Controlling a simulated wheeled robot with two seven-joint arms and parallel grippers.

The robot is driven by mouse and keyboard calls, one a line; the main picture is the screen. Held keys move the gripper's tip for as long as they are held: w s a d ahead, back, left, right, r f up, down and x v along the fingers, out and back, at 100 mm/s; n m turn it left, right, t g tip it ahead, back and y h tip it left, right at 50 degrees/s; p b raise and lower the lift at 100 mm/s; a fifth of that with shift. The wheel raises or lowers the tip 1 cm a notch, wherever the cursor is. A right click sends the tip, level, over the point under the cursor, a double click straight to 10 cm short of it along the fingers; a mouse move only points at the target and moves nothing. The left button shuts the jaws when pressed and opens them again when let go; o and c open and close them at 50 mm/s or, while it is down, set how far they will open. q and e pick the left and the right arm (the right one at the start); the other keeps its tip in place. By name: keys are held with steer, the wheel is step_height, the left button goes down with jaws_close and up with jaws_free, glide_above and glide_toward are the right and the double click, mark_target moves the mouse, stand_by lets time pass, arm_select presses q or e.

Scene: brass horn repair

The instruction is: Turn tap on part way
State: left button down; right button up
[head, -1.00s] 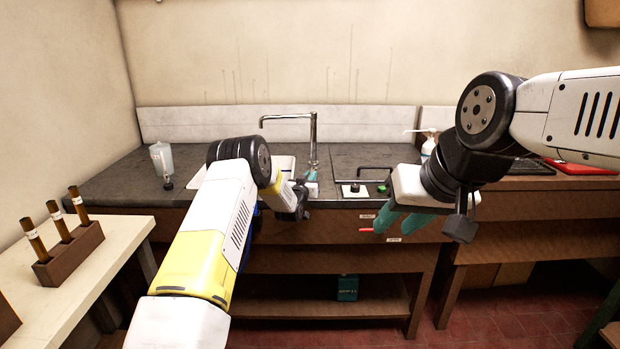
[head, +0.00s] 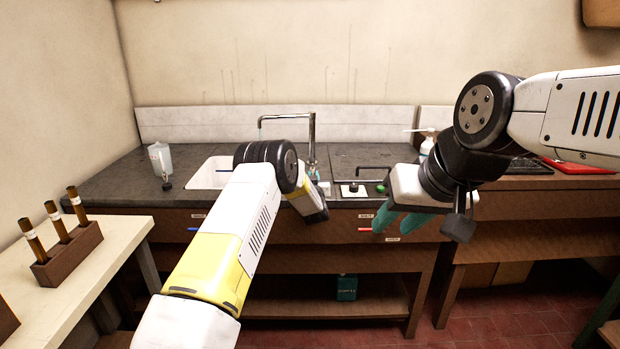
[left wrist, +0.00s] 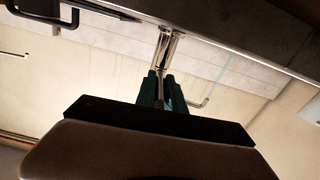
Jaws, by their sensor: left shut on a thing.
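The tap (head: 312,133) is a tall chrome pipe at the back of the counter, its spout reaching left over the white sink (head: 207,172). My left gripper (head: 313,171) is at the tap's foot, its teal fingers mostly hidden by the wrist. In the left wrist view, the teal fingers (left wrist: 165,88) are shut on a slim part at the tap (left wrist: 170,45), seemingly its handle.
A clear bottle (head: 161,157) stands left on the dark counter. A black bent rod (head: 373,168) and a green button (head: 381,189) are right of the tap. A rack of brown tubes (head: 68,253) is on the left table. Drawers with a red handle (head: 370,229) are below.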

arm_select(q)
steer(key=shift+w+d+r+n+y, duration=0.1)
steer(key=shift+d+n+y, duration=0.15)
steer(key=shift+n+y, duration=0.35)
steer(key=shift+d+n+y, duration=0.2)
steer(key=shift+n+y, duration=0.1)
steer(key=shift+y, duration=0.5)
steer(key=c, duration=1.4)
jaws_free()
steer(key=shift+c, duration=0.2)
steer(key=s+d, duration=0.1)
steer(key=s, duration=0.6)
steer(key=shift+s+d, duration=0.15)
steer(key=shift+s, duration=0.25)
